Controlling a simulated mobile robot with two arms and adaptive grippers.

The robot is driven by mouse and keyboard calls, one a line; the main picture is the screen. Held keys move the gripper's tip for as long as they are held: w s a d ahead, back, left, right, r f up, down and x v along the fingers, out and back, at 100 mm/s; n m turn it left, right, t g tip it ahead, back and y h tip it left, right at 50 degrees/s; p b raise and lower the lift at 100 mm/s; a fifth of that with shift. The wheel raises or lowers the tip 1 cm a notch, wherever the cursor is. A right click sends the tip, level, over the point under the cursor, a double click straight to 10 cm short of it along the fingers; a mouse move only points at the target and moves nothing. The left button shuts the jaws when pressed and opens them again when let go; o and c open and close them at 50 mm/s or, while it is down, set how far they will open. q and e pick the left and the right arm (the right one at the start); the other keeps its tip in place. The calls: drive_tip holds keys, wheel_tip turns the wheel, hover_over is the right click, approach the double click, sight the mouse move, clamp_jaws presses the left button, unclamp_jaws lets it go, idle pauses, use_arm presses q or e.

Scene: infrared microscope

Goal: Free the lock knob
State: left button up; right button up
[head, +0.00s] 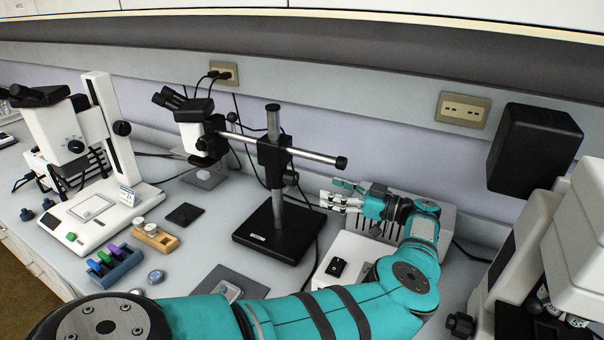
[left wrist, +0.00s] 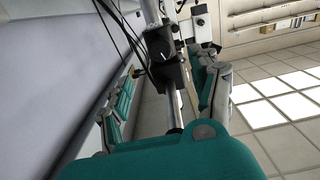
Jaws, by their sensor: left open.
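The boom stand's black clamp block (head: 273,155) sits on an upright metal post (head: 277,200). A dark knob (head: 290,178) juts from its lower right side; I take this for the lock knob. My left gripper (head: 336,194) is right of the post, fingers pointing left toward it, apart from the knob. It is open and empty. In the left wrist view the clamp block (left wrist: 165,60) and post show beyond and between the spread teal fingers (left wrist: 165,98). The knob cannot be made out clearly there. My right gripper is in neither view.
The stand's black base (head: 280,238) rests on the bench below. A horizontal metal boom (head: 315,156) passes above my left gripper. A grey-white box (head: 430,215) stands behind my arm, and a white instrument (head: 575,235) at the right. Cables hang behind the post.

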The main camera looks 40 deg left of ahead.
sight(296, 179)
use_arm(q)
drive_tip(key=p+x, duration=0.2)
drive_tip(key=x, duration=0.7)
drive_tip(key=shift+a+p, duration=0.25)
drive_tip(key=shift+p, duration=0.05)
drive_tip(key=shift+f, duration=0.1)
drive_tip(key=shift+c, duration=0.5)
drive_tip(key=c, duration=1.1)
drive_tip(key=n+b, duration=0.4)
drive_tip(key=shift+f, duration=0.3)
drive_tip(key=shift+r+n+b, duration=0.25)
drive_tip(key=shift+n+b, duration=0.15)
drive_tip(key=shift+n, duration=0.2)
drive_tip(key=shift+r, duration=0.1)
drive_tip(key=o, duration=1.2)
